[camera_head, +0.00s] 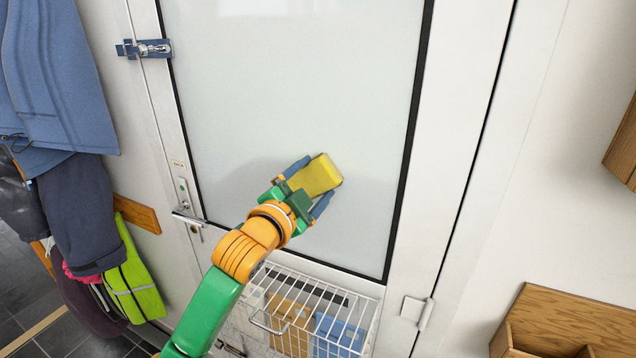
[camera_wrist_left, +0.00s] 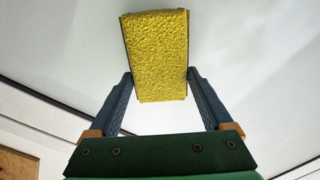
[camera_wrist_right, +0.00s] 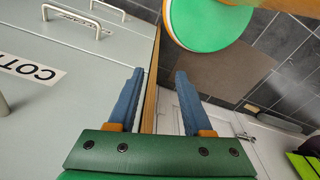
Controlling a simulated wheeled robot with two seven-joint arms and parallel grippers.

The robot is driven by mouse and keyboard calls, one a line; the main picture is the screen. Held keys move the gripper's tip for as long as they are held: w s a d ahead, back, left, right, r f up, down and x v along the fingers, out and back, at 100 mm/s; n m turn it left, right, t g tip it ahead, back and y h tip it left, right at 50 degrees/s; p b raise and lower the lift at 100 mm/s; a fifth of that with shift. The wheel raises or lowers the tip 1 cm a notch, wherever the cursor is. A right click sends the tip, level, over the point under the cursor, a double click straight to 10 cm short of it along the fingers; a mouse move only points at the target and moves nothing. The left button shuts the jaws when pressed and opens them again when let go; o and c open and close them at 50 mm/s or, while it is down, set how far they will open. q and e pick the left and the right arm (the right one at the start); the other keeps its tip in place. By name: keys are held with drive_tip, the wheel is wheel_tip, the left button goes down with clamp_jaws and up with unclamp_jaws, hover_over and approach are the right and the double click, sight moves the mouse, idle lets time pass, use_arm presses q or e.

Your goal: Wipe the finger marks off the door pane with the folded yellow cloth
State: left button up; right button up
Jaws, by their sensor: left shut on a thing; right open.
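The folded yellow cloth (camera_head: 318,174) is a thick block in front of the lower middle of the frosted door pane (camera_head: 290,80). My left gripper (camera_head: 317,180) is shut on it, a finger on either side; the left wrist view shows the cloth (camera_wrist_left: 156,50) standing out past the fingertips (camera_wrist_left: 160,78). I cannot tell whether the cloth touches the pane. I make out no clear finger marks; a faint grey patch shows on the pane left of the gripper. My right gripper (camera_wrist_right: 160,73) is open and empty, away from the pane.
A lever handle (camera_head: 190,217) and blue bolt (camera_head: 145,49) sit at the door's left edge. A wire basket (camera_head: 265,320) hangs below the pane. Coats (camera_head: 50,80) hang left; a wooden box (camera_head: 560,325) is lower right. A grey cabinet (camera_wrist_right: 85,85) is beside my right gripper.

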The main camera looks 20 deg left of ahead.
use_arm(q)
drive_tip(key=shift+w+a, duration=0.1)
drive_tip(key=shift+a, duration=1.05)
drive_tip(key=shift+w+a+f, duration=0.1)
drive_tip(key=shift+w+a, duration=0.1)
drive_tip(key=shift+a, duration=2.35)
drive_tip(key=shift+w+a, duration=0.2)
drive_tip(key=shift+a, duration=2.3)
drive_tip(key=shift+s+f, duration=0.1)
drive_tip(key=shift+s, duration=0.05)
drive_tip(key=s+b, duration=0.5)
drive_tip(key=shift+s+a, duration=0.2)
drive_tip(key=shift+s, duration=0.1)
drive_tip(key=shift+s+a+b, duration=0.1)
drive_tip(key=shift+s+b, duration=1.35)
drive_tip(key=shift+b, duration=0.65)
